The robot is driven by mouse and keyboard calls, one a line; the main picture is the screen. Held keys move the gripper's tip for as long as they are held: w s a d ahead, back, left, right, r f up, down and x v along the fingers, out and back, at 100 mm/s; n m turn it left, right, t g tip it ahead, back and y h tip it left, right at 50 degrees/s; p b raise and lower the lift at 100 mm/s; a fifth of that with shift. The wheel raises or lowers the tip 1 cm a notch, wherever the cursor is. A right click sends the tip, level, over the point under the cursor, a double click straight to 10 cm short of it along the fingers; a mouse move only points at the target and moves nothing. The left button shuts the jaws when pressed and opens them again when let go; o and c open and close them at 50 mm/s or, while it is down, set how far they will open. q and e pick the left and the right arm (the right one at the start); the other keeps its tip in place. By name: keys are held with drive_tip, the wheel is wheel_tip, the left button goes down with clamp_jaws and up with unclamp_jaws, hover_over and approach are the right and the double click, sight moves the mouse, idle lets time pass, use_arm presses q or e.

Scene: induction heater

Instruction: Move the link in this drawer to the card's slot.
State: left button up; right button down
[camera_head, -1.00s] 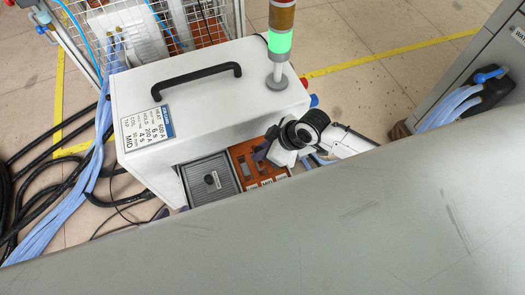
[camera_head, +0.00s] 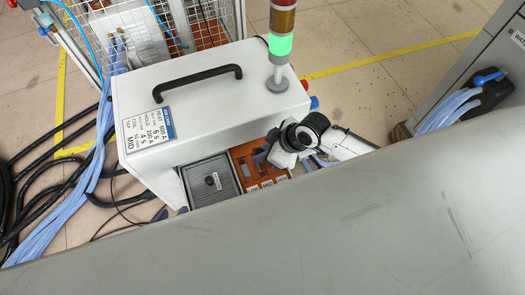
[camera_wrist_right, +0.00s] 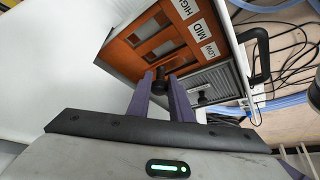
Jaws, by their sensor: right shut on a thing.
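The panel has several openings and labels LOW, MID and HIGH. The card (camera_head: 148,128) on the heater top reads TAP MID. My right gripper (camera_wrist_right: 162,80) is shut on the black link (camera_wrist_right: 160,74), whose knob shows between the purple fingers, close to the panel. Whether the link's lower end sits in a slot is hidden. In the head view my right gripper (camera_head: 262,153) reaches the panel from the right.
A grey ribbed plate (camera_head: 210,181) lies beside the orange panel. A signal tower lit green (camera_head: 279,45) and a black handle (camera_head: 197,80) stand on the heater. Blue hoses (camera_head: 80,185) and black cables (camera_head: 20,190) run at left. A grey surface (camera_head: 300,240) covers the foreground.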

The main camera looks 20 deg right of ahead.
drive_tip(key=shift+f, duration=0.1)
drive_tip(key=shift+f, duration=0.2)
idle(0.4)
drive_tip(key=shift+f+b, duration=0.35)
drive_tip(key=shift+f, duration=0.3)
drive_tip(key=shift+f, duration=0.1)
drive_tip(key=shift+f+b, duration=0.35)
drive_tip(key=shift+f, duration=0.3)
idle(0.3)
drive_tip(key=shift+f, duration=0.15)
drive_tip(key=shift+f, duration=0.3)
